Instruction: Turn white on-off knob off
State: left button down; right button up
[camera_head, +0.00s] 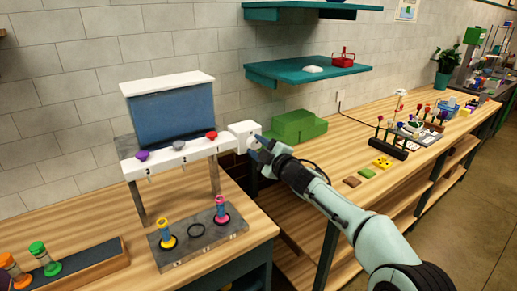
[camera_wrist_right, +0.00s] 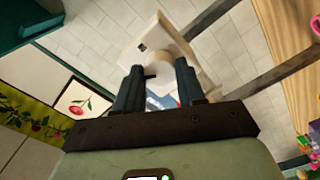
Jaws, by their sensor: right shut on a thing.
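The white on-off knob (camera_wrist_right: 158,55) sits on a white box at the right end of the dispenser station; the box also shows in the head view (camera_head: 240,130). My right gripper (camera_head: 257,149) is at the right side of this box, and its fingers largely hide the knob in the head view. In the right wrist view the gripper (camera_wrist_right: 158,88) has one finger on each side of the knob and is shut on it. A small dark mark shows on the white plate behind the knob. My left gripper is not in view.
The station's white panel (camera_head: 185,155) carries purple, grey and red knobs below a blue tank (camera_head: 172,112). A grey base (camera_head: 215,241) below holds yellow and pink pieces. A green box (camera_head: 298,126) stands behind my right arm. Teal shelves (camera_head: 310,72) hang above.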

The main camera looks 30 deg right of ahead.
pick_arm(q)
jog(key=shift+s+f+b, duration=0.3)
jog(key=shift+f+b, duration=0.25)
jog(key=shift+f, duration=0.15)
pick_arm(e)
jog(key=n, duration=0.6)
jog(key=shift+n, duration=0.3)
jog(key=o, duration=1.1)
jog(key=shift+c, duration=0.2)
jog(key=shift+s+d, duration=0.1)
jog(key=shift+s, duration=0.4)
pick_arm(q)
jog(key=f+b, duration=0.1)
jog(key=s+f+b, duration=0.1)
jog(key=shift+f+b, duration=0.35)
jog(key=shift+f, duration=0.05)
pick_arm(e)
jog(key=s, duration=1.2)
jog(key=shift+s+d, duration=0.2)
jog(key=shift+d, duration=0.25)
